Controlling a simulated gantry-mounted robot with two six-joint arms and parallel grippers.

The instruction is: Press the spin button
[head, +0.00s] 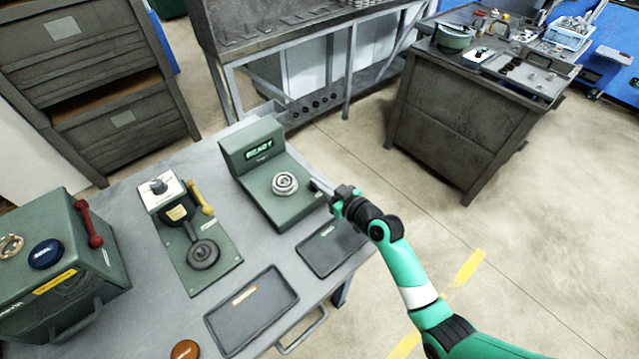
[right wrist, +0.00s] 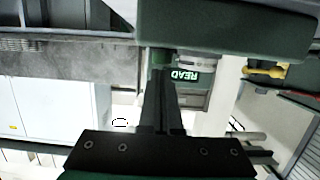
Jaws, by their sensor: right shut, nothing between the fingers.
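A blue domed button (head: 45,254) sits on top of the green box machine (head: 100,262) at the left; its white lettering is too small to read surely. A green device (head: 262,192) with a lit display reading READY (head: 260,148) and a round silver ringed part (head: 285,184) stands at the table's back right. My right gripper (head: 316,186) is shut and empty, at the right side of this device, close to the silver part; I cannot tell whether it touches. In the right wrist view my fingers (right wrist: 165,100) are together below the display (right wrist: 185,77). My left gripper is not in view.
A red lever (head: 88,222) and a brass-coloured ring (head: 10,246) are on the left machine. A press-like fixture (head: 215,235) with a yellow handle stands mid-table. Two dark trays (head: 250,305) (head: 325,262) lie in front. A brown disc (head: 185,349) lies at the front edge.

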